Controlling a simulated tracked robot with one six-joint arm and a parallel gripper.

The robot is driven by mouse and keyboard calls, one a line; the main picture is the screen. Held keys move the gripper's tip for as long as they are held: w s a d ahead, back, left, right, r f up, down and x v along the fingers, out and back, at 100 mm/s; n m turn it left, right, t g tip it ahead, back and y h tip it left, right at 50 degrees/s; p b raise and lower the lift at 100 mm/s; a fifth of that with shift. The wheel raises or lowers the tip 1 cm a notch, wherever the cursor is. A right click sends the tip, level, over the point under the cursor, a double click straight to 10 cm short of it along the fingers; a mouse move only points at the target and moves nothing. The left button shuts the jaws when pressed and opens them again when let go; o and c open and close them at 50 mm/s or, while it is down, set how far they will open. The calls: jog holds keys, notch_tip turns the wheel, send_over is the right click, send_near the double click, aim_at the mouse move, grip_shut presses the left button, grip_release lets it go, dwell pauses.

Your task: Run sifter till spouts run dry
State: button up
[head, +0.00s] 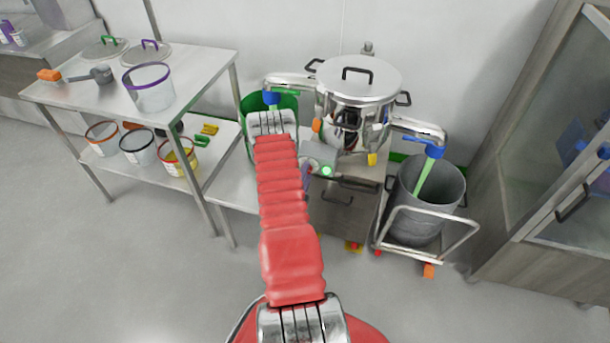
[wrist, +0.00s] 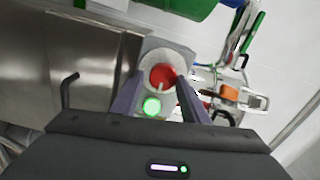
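The sifter (head: 358,82) is a round steel vessel with a lid and handles on a cabinet. Its left spout (head: 292,80) leads over a green bin (head: 262,101). Its right spout (head: 415,127) has a blue collar, and a green strip (head: 424,178) runs from it into a grey bin (head: 418,228); I cannot tell if it is flowing material. The control box (head: 318,153) has a lit green lamp (wrist: 151,107) and a red knob (wrist: 163,77) on a grey round base. My gripper (wrist: 160,80) is open, its fingers on either side of the knob; contact is unclear. My arm mostly hides it in the head view.
A steel two-tier table (head: 190,62) at left carries tubs, lids, a scoop and an orange-handled brush. The grey bin stands on a wheeled frame (head: 440,207). A glass-fronted cabinet (head: 525,225) bounds the right. The floor in front is clear.

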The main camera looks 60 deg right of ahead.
jog(key=shift+o, duration=1.4)
jog(key=shift+w, duration=0.1)
jog(key=shift+r, duration=0.1)
jog(key=s+a, duration=0.2)
jog(key=a, duration=1.1)
jog(key=shift+a, duration=0.3)
jog(key=shift+s, duration=0.1)
dwell(2.9)
jog(key=n, duration=0.7)
jog(key=shift+w+d, duration=0.25)
jog(key=shift+d, duration=0.15)
jog(key=shift+d, duration=0.15)
